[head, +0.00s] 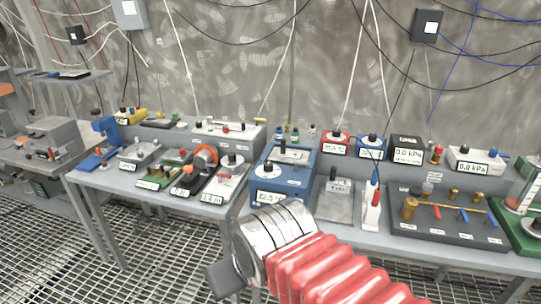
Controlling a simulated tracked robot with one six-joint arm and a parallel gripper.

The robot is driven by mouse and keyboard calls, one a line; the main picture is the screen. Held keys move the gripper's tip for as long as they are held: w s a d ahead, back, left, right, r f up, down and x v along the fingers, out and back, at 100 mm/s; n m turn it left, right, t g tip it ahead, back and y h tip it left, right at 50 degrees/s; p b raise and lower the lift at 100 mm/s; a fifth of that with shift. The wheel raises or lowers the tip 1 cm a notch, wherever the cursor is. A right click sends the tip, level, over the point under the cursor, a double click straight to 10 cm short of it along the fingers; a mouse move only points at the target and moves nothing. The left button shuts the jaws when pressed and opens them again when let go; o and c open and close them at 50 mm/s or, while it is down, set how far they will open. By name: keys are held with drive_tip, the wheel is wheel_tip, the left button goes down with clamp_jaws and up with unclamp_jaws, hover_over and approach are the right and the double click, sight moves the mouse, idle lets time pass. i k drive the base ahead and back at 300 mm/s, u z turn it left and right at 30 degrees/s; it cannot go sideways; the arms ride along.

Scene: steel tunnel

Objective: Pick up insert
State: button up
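No object in the head view can be surely identified as the insert; many small instruments and fittings stand on the benches. A dark fixture board (450,232) with brass and coloured fittings lies on the right bench. My arm, with a silver ring and red bellows, reaches in from the bottom edge in front of the benches. The fingers of my gripper cannot be made out, and nothing held is visible.
The left bench (95,178) carries several meters and a blue stand (106,130). A grey tray (335,204) and a white holder (371,212) with a red part sit on the right bench. The grated floor (60,255) is clear at left. Cables hang along the wall.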

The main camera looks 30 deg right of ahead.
sight(282, 153)
drive_tip(key=u, duration=0.2)
drive_tip(key=i, duration=1.3)
drive_tip(key=z, duration=0.65)
